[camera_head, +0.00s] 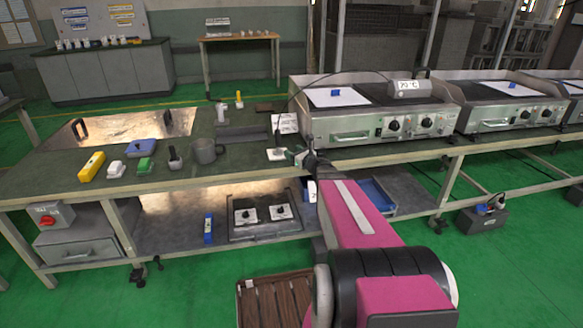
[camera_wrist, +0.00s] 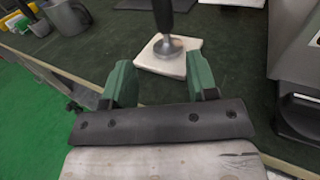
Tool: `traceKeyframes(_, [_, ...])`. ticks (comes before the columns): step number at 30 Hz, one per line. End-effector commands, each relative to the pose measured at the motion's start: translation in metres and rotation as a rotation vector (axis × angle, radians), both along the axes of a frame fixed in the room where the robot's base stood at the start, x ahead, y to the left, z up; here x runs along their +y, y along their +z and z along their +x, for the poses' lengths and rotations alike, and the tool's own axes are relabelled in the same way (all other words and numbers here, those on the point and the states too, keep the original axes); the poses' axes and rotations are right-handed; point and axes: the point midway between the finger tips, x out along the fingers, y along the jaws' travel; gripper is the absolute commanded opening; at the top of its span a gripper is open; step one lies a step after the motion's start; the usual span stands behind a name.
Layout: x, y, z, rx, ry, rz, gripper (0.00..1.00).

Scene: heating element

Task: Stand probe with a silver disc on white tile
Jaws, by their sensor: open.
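The probe, with a dark shaft and a flared silver disc (camera_wrist: 168,47) at its lower end, stands on the white tile (camera_wrist: 147,64) in the wrist view. It looks upright, disc down, with its top cut off by the frame. In the head view the tile (camera_head: 275,155) lies on the dark green bench top, left of the first griddle. My gripper (camera_wrist: 158,62) has two green fingers, open and apart, with nothing between them. The probe is just beyond the fingertips. In the head view my gripper (camera_head: 296,156) is beside the tile, partly hidden by my arm.
A grey mug (camera_head: 206,151), a yellow tool (camera_head: 92,166) and small blocks stand left on the bench. The first griddle (camera_head: 370,120), with a display box (camera_head: 408,88), stands close on the right.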

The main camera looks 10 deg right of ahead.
Motion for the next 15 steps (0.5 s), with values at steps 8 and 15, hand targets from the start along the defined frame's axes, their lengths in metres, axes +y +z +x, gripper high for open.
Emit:
traceKeyframes(8, [0.051, -0.019, -0.039, -0.064, 0.223, -0.402, 0.53])
traceKeyframes(15, [0.096, -0.057, -0.102, -0.175, 0.591, -0.932, 0.53])
